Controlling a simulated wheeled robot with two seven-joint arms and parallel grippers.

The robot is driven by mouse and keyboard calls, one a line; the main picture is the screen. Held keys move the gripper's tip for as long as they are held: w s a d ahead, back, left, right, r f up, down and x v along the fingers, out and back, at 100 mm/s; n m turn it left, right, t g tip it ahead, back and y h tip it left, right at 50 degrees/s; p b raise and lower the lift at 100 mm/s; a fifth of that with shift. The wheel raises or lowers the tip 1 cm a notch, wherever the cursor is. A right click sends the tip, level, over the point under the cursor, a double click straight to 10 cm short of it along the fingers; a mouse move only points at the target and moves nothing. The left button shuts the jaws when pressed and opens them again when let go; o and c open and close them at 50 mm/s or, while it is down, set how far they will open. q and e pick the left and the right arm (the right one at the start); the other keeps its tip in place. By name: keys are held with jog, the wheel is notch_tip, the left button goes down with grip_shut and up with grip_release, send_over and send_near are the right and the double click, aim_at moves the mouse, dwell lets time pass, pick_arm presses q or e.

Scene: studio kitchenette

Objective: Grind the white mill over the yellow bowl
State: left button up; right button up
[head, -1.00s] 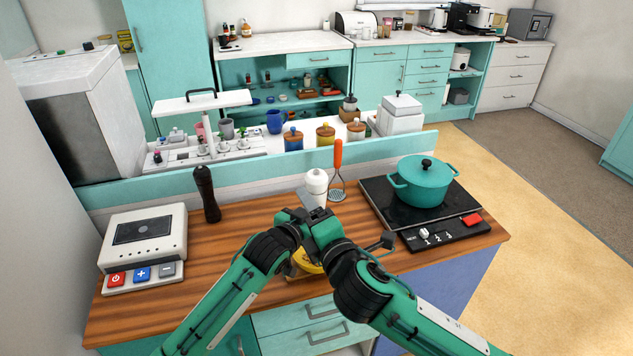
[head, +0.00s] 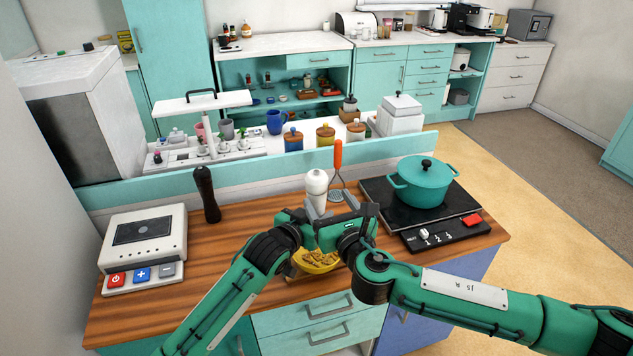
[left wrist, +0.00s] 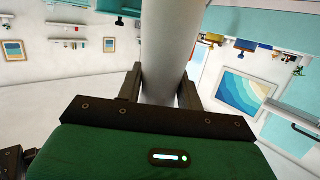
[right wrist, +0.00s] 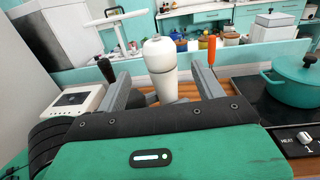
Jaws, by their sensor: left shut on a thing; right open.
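The white mill (head: 317,183) stands upright behind my grippers in the head view. My left gripper (left wrist: 160,88) is shut on its body, which fills the middle of the left wrist view. My right gripper (right wrist: 160,82) is open, with the mill's upper part (right wrist: 160,55) showing between its fingers in the right wrist view; I see no contact. The yellow bowl (head: 321,267), holding golden-brown pieces, sits below my grippers near the counter's front edge, partly hidden by my arms. The mill's lower end is hidden in the head view.
A black mill (head: 206,192) stands on the wooden counter (head: 240,232) at left, behind a white button appliance (head: 145,240). A masher with an orange handle (head: 338,158) is just right of the white mill. A teal pot (head: 422,183) sits on the hob (head: 380,203).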

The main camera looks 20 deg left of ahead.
aim_at(320, 189)
jog(key=x, duration=0.8)
jog(key=shift+a, duration=0.1)
jog(key=c, duration=1)
